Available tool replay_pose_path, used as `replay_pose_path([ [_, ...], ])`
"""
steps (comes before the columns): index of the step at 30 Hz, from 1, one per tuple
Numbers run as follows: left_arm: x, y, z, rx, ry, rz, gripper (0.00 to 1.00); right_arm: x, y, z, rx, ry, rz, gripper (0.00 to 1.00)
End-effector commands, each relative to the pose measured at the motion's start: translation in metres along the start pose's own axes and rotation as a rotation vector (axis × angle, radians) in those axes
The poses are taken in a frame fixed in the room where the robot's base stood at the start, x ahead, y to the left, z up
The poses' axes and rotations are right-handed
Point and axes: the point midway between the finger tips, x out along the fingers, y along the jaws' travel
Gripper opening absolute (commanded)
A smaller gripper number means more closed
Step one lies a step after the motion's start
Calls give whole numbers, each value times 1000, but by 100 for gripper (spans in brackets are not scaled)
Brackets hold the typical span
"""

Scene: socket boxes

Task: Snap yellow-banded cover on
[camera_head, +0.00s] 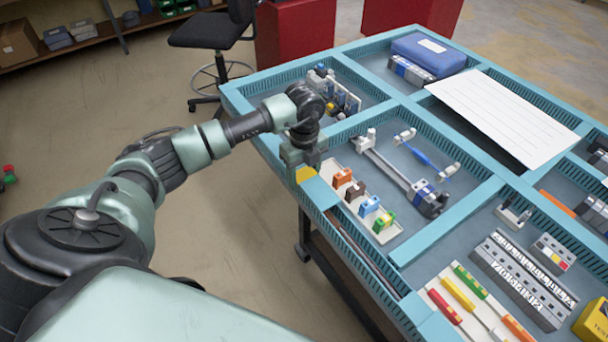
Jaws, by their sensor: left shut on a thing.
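My left gripper (305,158) points down at the left end of a narrow white tray (388,236), by the bench's near edge. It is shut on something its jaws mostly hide. A yellow patch (306,174) shows low on the gripper; I cannot tell whether it is the yellow-banded cover or part of the gripper. In the tray stand small pieces: orange (342,177), brown (355,190), blue (369,205), and green with yellow (384,220). My right gripper is not in view.
Blue dividers split the bench top (430,235) into compartments. Behind the gripper is a compartment of small parts (338,95). A grey rail-like part (397,170) lies right of the tray. A white sheet (500,118), screwdrivers (465,290) and terminal blocks (525,275) lie farther right.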

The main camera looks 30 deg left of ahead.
Motion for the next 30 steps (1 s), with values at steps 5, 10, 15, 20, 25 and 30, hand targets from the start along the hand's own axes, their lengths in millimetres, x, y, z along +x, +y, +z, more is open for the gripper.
replay_pose_path([
  [5,4,0,0,0,0,1,0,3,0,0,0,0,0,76],
  [10,7,0,0,0,0,1,0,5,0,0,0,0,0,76],
  [15,11,0,0,0,0,1,0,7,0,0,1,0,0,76],
  [20,14,1,0,0,0,2,0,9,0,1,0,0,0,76],
  [25,14,1,0,0,0,3,0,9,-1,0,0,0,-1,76],
  [30,14,1,0,0,0,2,80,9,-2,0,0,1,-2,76],
])
